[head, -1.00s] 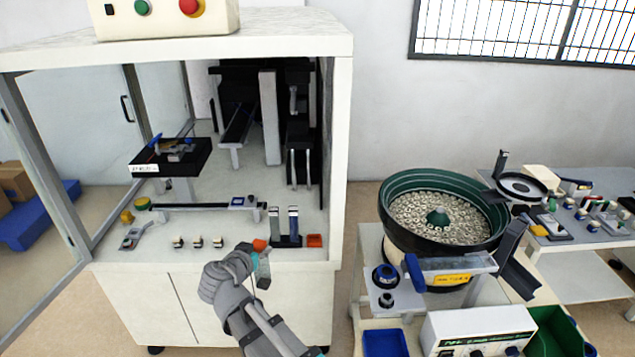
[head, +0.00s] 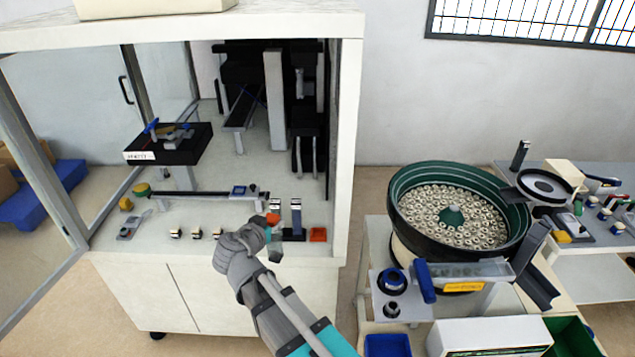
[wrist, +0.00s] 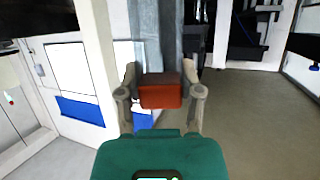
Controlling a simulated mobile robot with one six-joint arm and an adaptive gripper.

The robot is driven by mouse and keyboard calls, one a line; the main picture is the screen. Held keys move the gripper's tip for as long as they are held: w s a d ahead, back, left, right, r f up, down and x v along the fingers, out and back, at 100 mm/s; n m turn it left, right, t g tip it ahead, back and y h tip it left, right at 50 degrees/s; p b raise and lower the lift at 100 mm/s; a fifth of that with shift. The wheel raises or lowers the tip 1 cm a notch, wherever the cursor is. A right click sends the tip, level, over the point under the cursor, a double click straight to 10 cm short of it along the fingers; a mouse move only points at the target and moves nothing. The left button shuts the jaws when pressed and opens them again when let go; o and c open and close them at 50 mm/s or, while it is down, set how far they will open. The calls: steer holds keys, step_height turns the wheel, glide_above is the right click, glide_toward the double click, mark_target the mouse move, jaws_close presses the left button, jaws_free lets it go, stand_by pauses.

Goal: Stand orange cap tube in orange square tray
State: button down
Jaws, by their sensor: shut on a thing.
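My gripper (head: 274,236) is at the front edge of the white cabinet's bench, shut on the orange cap tube (head: 273,219). The tube's orange cap shows above the fingers in the head view. In the wrist view the cap (wrist: 160,95) sits between the two fingers (wrist: 161,97). Much of the tube's body is hidden by the gripper. The orange square tray (head: 318,235) lies on the bench a short way right of my gripper, beyond a dark rack. I see nothing standing in it.
A dark rack (head: 293,237) with upright silver-topped pieces stands between my gripper and the tray. Several small parts (head: 196,233) lie to the left. The cabinet's right post (head: 345,150) rises close to the tray. A green bowl feeder (head: 400,200) stands outside on the right.

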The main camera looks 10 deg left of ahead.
steer(key=shift+w+f, duration=0.1)
steer(key=shift+w, duration=0.4)
steer(key=w+d+f+n+y+b, duration=0.1)
steer(key=w+d+n+y, duration=0.1)
steer(key=w, duration=0.9)
steer(key=w+d+f+n+y+b, duration=0.1)
steer(key=w+d, duration=0.3)
steer(key=w, duration=0.8)
steer(key=shift+d+f+n+y+b, duration=0.25)
steer(key=shift+f+n+y+b, duration=0.15)
steer(key=shift+y+b, duration=0.25)
steer(key=shift+f, duration=0.1)
step_height(320, 180, down, 7)
steer(key=b, duration=0.6)
steer(key=shift+r+b, duration=0.2)
steer(key=shift+b, duration=0.1)
steer(key=shift+s+f+b, duration=0.1)
steer(key=shift+f+b, duration=0.85)
stand_by(2.3)
